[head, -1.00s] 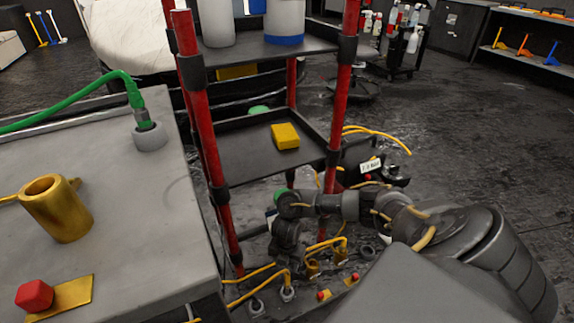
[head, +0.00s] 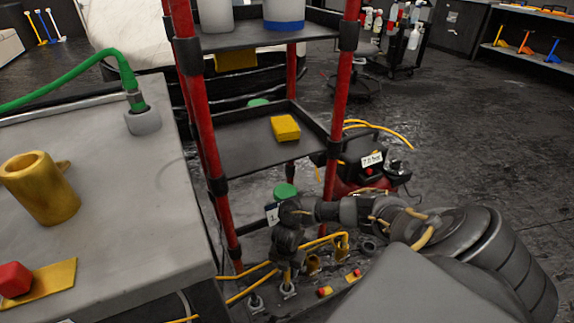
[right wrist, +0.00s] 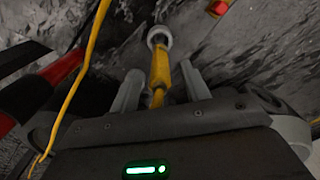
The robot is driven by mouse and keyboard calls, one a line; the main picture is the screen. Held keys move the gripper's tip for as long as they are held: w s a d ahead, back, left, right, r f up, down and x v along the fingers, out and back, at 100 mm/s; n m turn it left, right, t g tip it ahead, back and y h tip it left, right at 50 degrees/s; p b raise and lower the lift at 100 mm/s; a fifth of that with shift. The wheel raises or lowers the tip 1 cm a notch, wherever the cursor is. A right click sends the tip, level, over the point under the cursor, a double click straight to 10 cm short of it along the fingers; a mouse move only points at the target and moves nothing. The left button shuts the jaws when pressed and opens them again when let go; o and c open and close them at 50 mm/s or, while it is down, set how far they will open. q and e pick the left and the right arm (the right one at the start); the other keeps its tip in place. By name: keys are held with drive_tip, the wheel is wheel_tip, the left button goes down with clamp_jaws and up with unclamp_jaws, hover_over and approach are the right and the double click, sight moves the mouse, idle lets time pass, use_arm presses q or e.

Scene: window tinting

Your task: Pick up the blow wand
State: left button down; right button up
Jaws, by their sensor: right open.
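In the right wrist view a yellow wand-like piece, seemingly the blow wand (right wrist: 159,68), stands in a pale ring-shaped holder (right wrist: 160,36). My right gripper (right wrist: 161,86) has its two grey fingers apart, one on each side of the yellow piece. I see no clear contact with it. In the head view my right gripper (head: 288,272) points down beside the red-posted rack, low near the floor. It partly hides the yellow piece there. My left gripper is not in view.
A red-posted rack (head: 197,110) holds a yellow sponge (head: 285,128). A compressor (head: 375,172) marked 7.0 bar stands behind my right arm. Yellow hoses (head: 250,272) run near the gripper. A grey bench (head: 140,220) at left carries a gold cup (head: 40,190) and green hose (head: 70,82).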

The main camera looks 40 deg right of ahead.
drive_tip(key=shift+c, duration=0.4)
drive_tip(key=c, duration=0.9)
clamp_jaws()
drive_tip(key=shift+r, duration=0.1)
